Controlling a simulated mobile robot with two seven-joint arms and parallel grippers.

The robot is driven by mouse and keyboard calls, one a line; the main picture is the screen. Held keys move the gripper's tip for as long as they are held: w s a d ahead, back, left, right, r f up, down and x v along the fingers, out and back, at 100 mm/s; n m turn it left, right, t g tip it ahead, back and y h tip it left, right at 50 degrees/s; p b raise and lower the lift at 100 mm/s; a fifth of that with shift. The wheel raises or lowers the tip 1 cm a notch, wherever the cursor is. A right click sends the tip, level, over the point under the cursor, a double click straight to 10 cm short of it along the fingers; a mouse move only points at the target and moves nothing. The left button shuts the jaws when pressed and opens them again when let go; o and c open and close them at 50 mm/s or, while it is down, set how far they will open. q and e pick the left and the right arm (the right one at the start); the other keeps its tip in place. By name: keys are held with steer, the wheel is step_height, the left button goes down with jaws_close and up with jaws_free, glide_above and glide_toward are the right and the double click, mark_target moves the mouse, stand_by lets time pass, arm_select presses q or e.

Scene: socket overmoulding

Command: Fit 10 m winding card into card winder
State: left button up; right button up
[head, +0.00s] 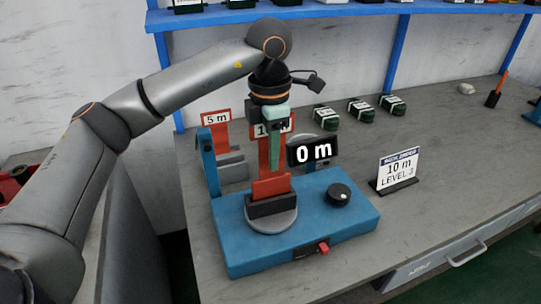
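The card winder has a blue base (325,232) on the bench, with a dark holder (271,205) on a grey round plate. The red 10 m winding card (271,186) stands upright over the holder, its lower edge meeting it; how deep it sits is hidden. My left gripper (273,134) comes from above and is shut on the card's top. A greenish finger crosses the front and covers part of the label, leaving only a "1" clear. The far finger is hidden. My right gripper is not in view.
A black display (313,151) reads "0 m" beside the card. A black knob (339,194) and red switch (323,248) are on the base. A red "5 m" card (216,119) stands behind left. Dark green packs (326,117) lie behind.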

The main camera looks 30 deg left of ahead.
arm_select(q)
steer(key=shift+o, duration=0.9)
steer(key=shift+s+f, duration=0.1)
steer(key=shift+f, duration=0.45)
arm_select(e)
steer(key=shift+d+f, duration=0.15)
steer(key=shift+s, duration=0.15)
arm_select(q)
step_height(320, 180, up, 11)
steer(key=p, duration=0.2)
steer(key=shift+r+p, duration=0.1)
steer(key=shift+p, duration=0.3)
steer(key=shift+r, duration=0.55)
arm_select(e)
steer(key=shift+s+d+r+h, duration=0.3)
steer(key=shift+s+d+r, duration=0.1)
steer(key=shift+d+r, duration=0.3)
